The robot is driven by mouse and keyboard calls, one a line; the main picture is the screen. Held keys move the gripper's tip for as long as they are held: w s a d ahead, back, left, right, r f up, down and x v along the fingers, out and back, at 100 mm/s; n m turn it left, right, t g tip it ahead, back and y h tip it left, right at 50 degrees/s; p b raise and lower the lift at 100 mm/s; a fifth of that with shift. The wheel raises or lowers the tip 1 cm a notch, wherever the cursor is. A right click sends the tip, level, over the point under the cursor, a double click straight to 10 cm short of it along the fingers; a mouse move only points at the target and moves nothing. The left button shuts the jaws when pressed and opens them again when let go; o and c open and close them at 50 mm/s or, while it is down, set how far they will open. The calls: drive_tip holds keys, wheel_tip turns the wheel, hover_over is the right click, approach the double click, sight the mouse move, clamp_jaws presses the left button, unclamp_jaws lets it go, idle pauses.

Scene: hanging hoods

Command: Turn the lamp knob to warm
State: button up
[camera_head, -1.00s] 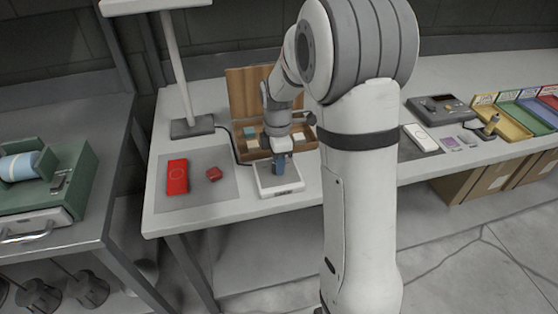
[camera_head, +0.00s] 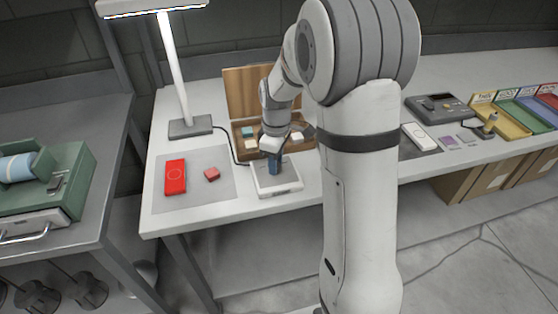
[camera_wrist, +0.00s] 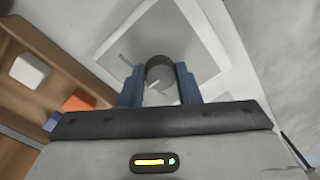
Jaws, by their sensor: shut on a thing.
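My gripper (camera_head: 274,166) has its blue fingers down at the white control box (camera_head: 287,184) near the table's front edge. In the wrist view, the fingers are shut on the round dark grey knob (camera_wrist: 160,68), one on each side. A pale mark shows on the knob's face. The knob stands on a grey plate (camera_wrist: 198,45) on the box; any setting labels are too small or hidden to read. The desk lamp (camera_head: 175,75) stands behind on its dark base, and its head glows white with a slightly bluish edge.
An open wooden box (camera_head: 246,92) with small blocks stands just behind the control box. A red case (camera_head: 175,177) and a red block (camera_head: 211,174) lie on the grey mat (camera_head: 205,200) to the left. A cable (camera_head: 229,148) runs from the lamp base.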

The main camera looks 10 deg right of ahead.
drive_tip(key=m, duration=0.5)
drive_tip(key=shift+a+m, duration=0.1)
drive_tip(key=shift+m, duration=0.2)
drive_tip(key=m, duration=0.4)
drive_tip(key=shift+r+m, duration=0.1)
drive_tip(key=shift+m, duration=0.3)
drive_tip(key=shift+w+m+t, duration=0.1)
drive_tip(key=shift+m+t, duration=0.2)
drive_tip(key=o, duration=0.7)
drive_tip(key=shift+o, duration=1.4)
drive_tip(key=r, duration=0.7)
drive_tip(key=shift+d+r, duration=0.25)
drive_tip(key=shift+r, duration=0.1)
